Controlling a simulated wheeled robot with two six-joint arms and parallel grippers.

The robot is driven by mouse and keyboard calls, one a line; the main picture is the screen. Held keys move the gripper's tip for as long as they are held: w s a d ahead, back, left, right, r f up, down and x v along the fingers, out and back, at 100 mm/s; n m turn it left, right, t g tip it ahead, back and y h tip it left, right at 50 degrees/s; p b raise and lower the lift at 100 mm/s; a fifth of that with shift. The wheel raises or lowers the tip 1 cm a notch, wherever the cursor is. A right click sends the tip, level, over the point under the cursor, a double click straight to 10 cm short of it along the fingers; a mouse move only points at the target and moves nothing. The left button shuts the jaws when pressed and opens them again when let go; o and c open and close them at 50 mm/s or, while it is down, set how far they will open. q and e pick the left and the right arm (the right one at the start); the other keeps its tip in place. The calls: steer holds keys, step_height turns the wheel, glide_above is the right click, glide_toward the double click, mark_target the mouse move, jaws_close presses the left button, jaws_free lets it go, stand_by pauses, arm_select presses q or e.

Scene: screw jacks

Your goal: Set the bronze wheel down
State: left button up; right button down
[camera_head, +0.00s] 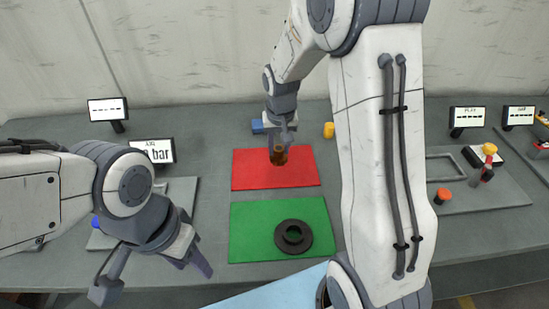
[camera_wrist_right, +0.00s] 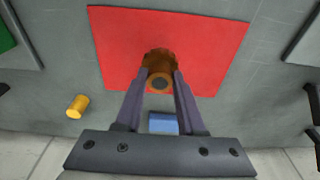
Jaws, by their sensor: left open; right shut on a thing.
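The bronze wheel (camera_head: 278,156) is a small brown ring-like piece over the red mat (camera_head: 248,178). In the right wrist view the wheel (camera_wrist_right: 160,68) sits between the two fingers of my right gripper (camera_wrist_right: 160,85), which is shut on it. In the head view my right gripper (camera_head: 280,140) reaches down over the red mat. I cannot tell whether the wheel touches the mat. My left gripper (camera_head: 150,280) is open and empty at the lower left, left of the green mat (camera_head: 248,217).
A black ring (camera_head: 293,237) lies on the green mat. A yellow cylinder (camera_head: 328,130) and a blue block (camera_head: 258,127) are behind the red mat. A panel with an orange knob (camera_head: 443,194) is at right. Small displays (camera_head: 108,109) stand along the back. Bare table surrounds the red mat.

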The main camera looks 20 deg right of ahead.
mark_target(275, 156)
steer(key=shift+a+f, duration=0.45)
steer(key=shift+a, duration=0.15)
steer(key=shift+f+p, duration=0.3)
steer(key=shift+f, duration=1.6)
steer(key=shift+f, duration=0.2)
steer(key=c, duration=0.5)
jaws_free()
steer(key=shift+r, duration=0.1)
